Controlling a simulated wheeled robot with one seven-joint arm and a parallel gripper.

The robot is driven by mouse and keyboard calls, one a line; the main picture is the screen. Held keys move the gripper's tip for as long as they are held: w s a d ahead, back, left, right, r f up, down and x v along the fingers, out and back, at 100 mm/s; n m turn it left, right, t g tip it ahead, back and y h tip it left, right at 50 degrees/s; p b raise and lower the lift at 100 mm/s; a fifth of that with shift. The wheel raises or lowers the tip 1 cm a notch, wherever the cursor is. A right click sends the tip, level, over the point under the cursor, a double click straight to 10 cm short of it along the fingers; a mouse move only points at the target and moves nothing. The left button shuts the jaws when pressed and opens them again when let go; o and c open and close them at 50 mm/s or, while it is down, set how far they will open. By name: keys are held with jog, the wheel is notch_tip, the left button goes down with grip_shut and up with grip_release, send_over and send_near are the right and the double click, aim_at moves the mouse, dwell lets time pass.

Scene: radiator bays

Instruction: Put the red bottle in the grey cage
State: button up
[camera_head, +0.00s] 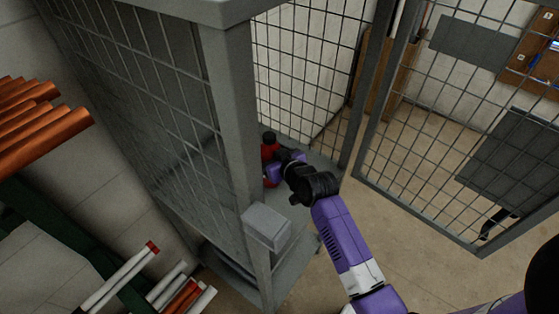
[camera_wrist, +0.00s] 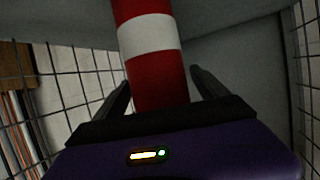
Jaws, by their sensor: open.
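The red bottle (camera_head: 270,152) with a dark cap stands inside the grey cage (camera_head: 234,115), seemingly upright on its floor or shelf. My gripper (camera_head: 280,170) reaches in through the open front and covers part of the bottle. In the wrist view, the red bottle (camera_wrist: 155,85) with its white band rises between the two dark fingers of my gripper (camera_wrist: 161,88). The fingers are open, one on each side of it, with a gap visible at the right.
The cage's mesh door (camera_head: 440,130) stands open to the right. A grey box (camera_head: 267,228) is on the front post, close to my arm. Orange pipes (camera_head: 40,125) and a rack of tubes (camera_head: 180,285) are at the left. Bare floor shows beyond the door.

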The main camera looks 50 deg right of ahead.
jog(key=b+v, duration=0.1)
jog(key=v, duration=0.9)
jog(key=shift+s, duration=0.2)
jog(key=shift+r, duration=0.1)
